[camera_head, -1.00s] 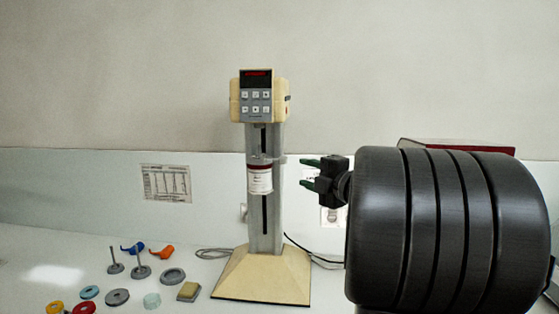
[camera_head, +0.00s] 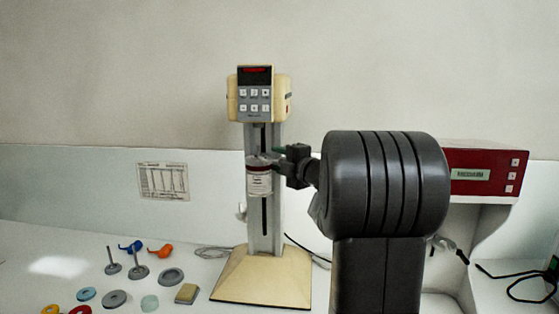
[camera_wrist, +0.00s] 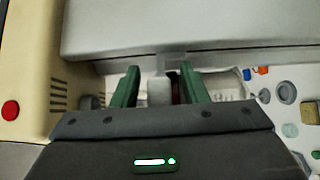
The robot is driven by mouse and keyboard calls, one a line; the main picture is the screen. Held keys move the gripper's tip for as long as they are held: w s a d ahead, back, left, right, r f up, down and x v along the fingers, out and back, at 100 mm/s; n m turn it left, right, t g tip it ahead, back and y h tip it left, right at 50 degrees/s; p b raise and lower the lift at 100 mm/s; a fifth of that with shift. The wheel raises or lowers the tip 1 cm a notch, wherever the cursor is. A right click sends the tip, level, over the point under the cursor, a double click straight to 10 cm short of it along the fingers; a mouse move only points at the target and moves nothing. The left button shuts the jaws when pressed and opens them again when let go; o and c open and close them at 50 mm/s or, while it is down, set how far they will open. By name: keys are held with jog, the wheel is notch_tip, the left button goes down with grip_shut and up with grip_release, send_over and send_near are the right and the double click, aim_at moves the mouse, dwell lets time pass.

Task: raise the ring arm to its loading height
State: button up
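The cream mill has a cream head with a red display (camera_head: 256,90), a grey column (camera_head: 265,225) and a cream base (camera_head: 262,277). The ring arm (camera_head: 262,160) sits on the column below the head, at the top of a white jar (camera_head: 259,183) with a dark red band. My gripper (camera_head: 281,154) is at the right side of the ring arm. In the wrist view, the green fingers of my gripper (camera_wrist: 160,82) are apart on either side of a pale grey block (camera_wrist: 159,92), seemingly part of the ring arm. I cannot tell whether they touch it.
A red box (camera_head: 484,171) with a display stands at the right, behind my arm. A printed sheet (camera_head: 163,181) hangs on the wall panel.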

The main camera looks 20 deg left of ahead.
grip_shut()
notch_tip(320, 180, up, 4)
jog(key=shift+f+p, duration=0.15)
jog(key=shift+p, duration=1.05)
grip_release()
jog(key=shift+f, duration=0.1)
jog(key=shift+f, duration=0.15)
